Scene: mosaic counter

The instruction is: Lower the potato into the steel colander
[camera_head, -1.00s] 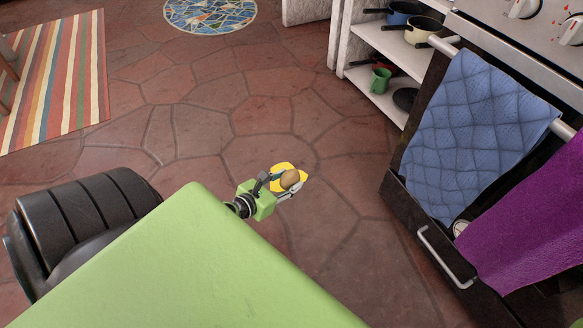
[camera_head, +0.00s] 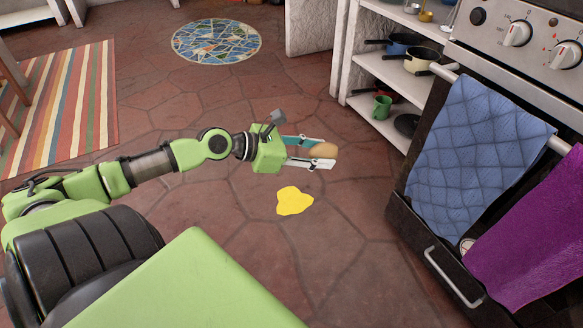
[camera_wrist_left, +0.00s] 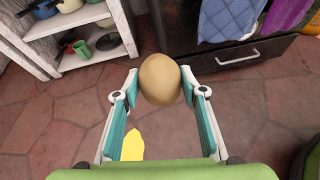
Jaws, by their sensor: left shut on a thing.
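The potato (camera_head: 323,150) is a tan, rounded lump between the fingertips of my left gripper (camera_head: 318,153), which is shut on it. The left arm reaches out from the left and holds the potato above the tiled floor, clear of the stove. In the left wrist view the potato (camera_wrist_left: 160,80) sits between the two teal-and-white fingers at the upper middle. No steel colander can be made out in either view. My right gripper is not in view.
A yellow flat patch (camera_head: 294,201) lies on the floor below the gripper. The stove, with a blue towel (camera_head: 470,150) and a purple cloth (camera_head: 535,235), stands at the right. Shelves (camera_head: 398,75) with pots are behind it. The floor between is open.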

